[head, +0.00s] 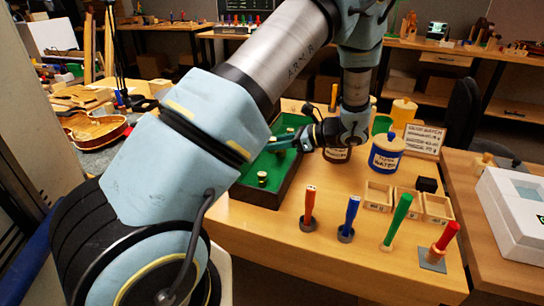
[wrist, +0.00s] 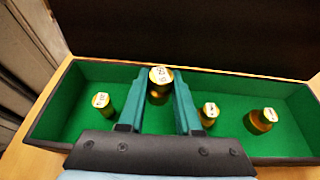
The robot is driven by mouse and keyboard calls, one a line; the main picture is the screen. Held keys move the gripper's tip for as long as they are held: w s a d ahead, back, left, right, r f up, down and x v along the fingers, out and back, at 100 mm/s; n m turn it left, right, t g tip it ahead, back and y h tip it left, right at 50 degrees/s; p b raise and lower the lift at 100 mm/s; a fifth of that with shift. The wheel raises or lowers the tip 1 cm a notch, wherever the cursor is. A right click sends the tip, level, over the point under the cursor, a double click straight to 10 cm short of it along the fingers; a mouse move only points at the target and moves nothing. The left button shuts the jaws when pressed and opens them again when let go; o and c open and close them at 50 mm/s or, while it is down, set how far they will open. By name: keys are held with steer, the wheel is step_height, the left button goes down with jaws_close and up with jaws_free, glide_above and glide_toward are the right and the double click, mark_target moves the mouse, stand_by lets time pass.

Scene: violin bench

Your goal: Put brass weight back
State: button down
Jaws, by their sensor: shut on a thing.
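My gripper (wrist: 163,100) is shut on a brass weight (wrist: 159,88) with a dark body and a pale marked top, held upright between its two teal fingers. It is over the green-lined box (wrist: 75,85), near the back wall; I cannot tell whether the weight touches the floor. One smaller brass weight (wrist: 102,104) stands to the left in the box. Two more, a small one (wrist: 208,114) and a wider one (wrist: 263,119), stand to the right. In the head view my gripper (head: 282,143) reaches into the box (head: 283,185) from the right, and the held weight is mostly hidden.
Right of the box stand a dark brown jar (head: 337,155) and a blue labelled jar (head: 387,153). Small wooden trays (head: 377,196) lie nearby. Upright orange (head: 308,207), blue (head: 349,218), green (head: 397,220) and red handled tools line the front. A violin (head: 92,128) lies on the left bench.

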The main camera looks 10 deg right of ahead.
mark_target(272, 169)
step_height(272, 169, down, 5)
steer(key=shift+r+p, duration=0.1)
steer(key=shift+p, duration=0.35)
